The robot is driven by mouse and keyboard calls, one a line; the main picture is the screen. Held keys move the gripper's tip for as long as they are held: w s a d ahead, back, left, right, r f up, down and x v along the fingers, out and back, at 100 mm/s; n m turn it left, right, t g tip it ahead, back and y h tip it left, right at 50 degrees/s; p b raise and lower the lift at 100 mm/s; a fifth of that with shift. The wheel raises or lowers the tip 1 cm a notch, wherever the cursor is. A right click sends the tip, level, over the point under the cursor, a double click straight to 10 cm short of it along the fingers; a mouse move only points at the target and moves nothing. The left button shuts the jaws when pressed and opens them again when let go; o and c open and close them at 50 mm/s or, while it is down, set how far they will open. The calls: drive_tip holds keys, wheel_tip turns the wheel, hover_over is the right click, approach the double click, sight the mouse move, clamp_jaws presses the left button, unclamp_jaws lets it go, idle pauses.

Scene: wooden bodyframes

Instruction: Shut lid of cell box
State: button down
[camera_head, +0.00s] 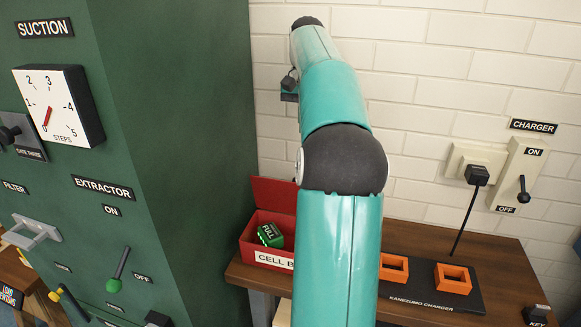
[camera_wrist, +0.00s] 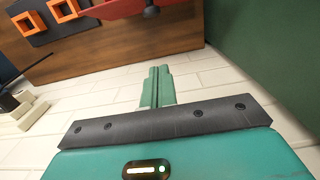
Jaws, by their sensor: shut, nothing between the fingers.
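The red cell box (camera_head: 248,240) stands on the wooden table, left of my arm, with part of its label hidden behind the arm. Its red lid (camera_head: 272,194) is open and stands up at the back. A green cell marked FULL (camera_head: 270,236) lies inside. In the wrist view, a red part of the box (camera_wrist: 108,10) shows at the top edge, cut off by the frame. My gripper (camera_wrist: 158,72) is shut and empty, its teal fingers together, apart from the box. In the head view my arm hides most of the gripper end.
A black charger base (camera_head: 420,291) with orange sockets (camera_head: 453,278) lies on the table (camera_head: 400,237) right of the box. A green machine cabinet (camera_head: 165,110) stands close on the left. A white brick wall (camera_head: 440,60) is behind, with a charger switch (camera_head: 522,180).

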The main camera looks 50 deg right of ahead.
drive_tip(key=s+a+f, duration=0.2)
drive_tip(key=a+f, duration=0.1)
drive_tip(key=f, duration=0.8)
drive_tip(key=shift+a, duration=0.3)
drive_tip(key=shift+a+r, duration=0.1)
